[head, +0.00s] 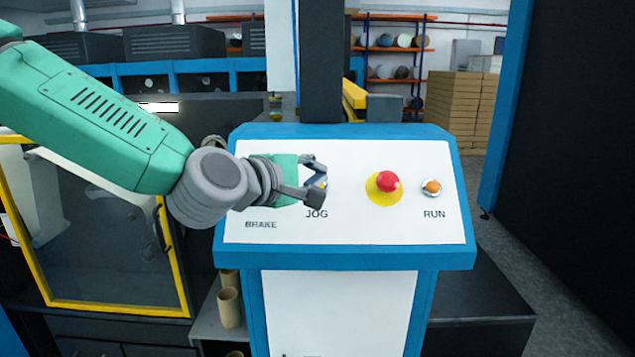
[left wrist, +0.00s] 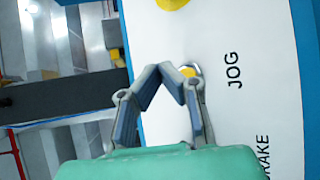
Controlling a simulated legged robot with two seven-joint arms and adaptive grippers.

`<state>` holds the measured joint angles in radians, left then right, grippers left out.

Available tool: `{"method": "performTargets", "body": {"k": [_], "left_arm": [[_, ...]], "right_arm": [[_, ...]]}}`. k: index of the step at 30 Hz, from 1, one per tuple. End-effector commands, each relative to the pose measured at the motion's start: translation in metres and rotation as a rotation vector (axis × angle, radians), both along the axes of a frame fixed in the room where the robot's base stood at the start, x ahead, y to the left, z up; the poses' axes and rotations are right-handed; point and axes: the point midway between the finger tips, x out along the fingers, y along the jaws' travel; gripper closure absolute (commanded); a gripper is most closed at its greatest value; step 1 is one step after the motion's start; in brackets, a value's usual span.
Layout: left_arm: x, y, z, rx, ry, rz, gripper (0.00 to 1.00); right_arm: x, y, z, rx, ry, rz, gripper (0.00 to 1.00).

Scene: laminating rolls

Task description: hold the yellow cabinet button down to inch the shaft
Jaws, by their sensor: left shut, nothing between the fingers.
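The blue-rimmed cabinet (head: 345,262) has a white sloping panel. The yellow button (head: 323,184) sits above the JOG label, mostly hidden by my left gripper (head: 318,178). In the left wrist view the yellow button (left wrist: 188,72) shows in its pale ring, right behind the fingertips. My left gripper (left wrist: 171,68) is shut and empty, its fingertips meeting in a point at the button. I cannot tell whether they touch or press it. The shaft cannot be made out. My right gripper is in neither view.
A red mushroom button (head: 388,181) on a yellow disc stands right of JOG. An orange button (head: 431,187) sits above RUN. The BRAKE label (head: 261,225) is below my gripper; its control is hidden. A yellow-framed door (head: 95,225) is at left, stacked brown boxes (head: 452,105) behind.

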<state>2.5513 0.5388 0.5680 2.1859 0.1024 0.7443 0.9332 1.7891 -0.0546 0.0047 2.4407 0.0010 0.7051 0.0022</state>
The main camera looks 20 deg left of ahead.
Motion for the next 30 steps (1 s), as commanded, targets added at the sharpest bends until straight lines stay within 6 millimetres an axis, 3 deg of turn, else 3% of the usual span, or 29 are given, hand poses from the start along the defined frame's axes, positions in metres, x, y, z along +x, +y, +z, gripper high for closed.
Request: {"method": "performTargets", "body": {"k": [9,30], "left_arm": [[-0.019,-0.005,0.021,-0.001,0.001,0.000,1.00],[-0.020,-0.006,0.021,-0.001,0.001,0.000,1.00]], "right_arm": [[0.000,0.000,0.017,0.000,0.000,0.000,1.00],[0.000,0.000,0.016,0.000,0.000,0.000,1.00]]}}
